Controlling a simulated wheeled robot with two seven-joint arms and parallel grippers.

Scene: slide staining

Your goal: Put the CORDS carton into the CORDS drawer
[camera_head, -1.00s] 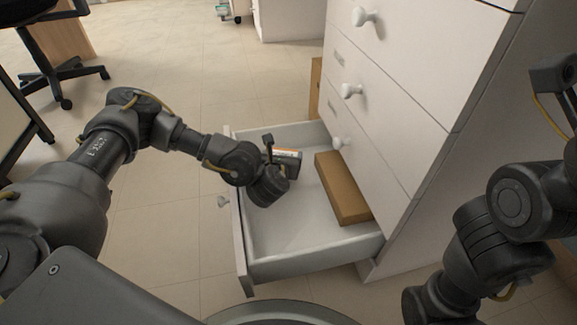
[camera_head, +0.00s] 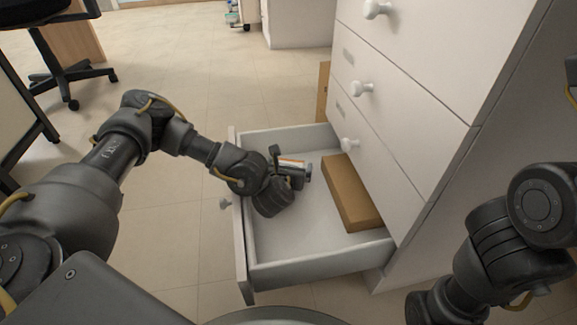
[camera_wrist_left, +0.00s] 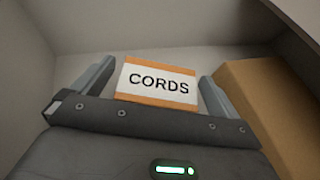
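The CORDS carton (camera_wrist_left: 157,82), with an orange-edged white label, is inside the pulled-out bottom drawer (camera_head: 316,270). It shows partly in the head view (camera_head: 291,163), mostly hidden by my left gripper (camera_head: 290,168). My left gripper reaches down into the drawer around the carton. In the left wrist view its fingers (camera_wrist_left: 158,88) stand on either side of the carton, with narrow gaps showing, so it looks open. My right arm is at the lower right in the head view, and its gripper is out of frame.
A long brown box (camera_head: 350,193) lies in the drawer along the cabinet side, right of the carton. The white cabinet (camera_head: 415,90) with closed knobbed drawers rises above it. The near part of the drawer floor is clear. A chair (camera_head: 70,75) stands far left.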

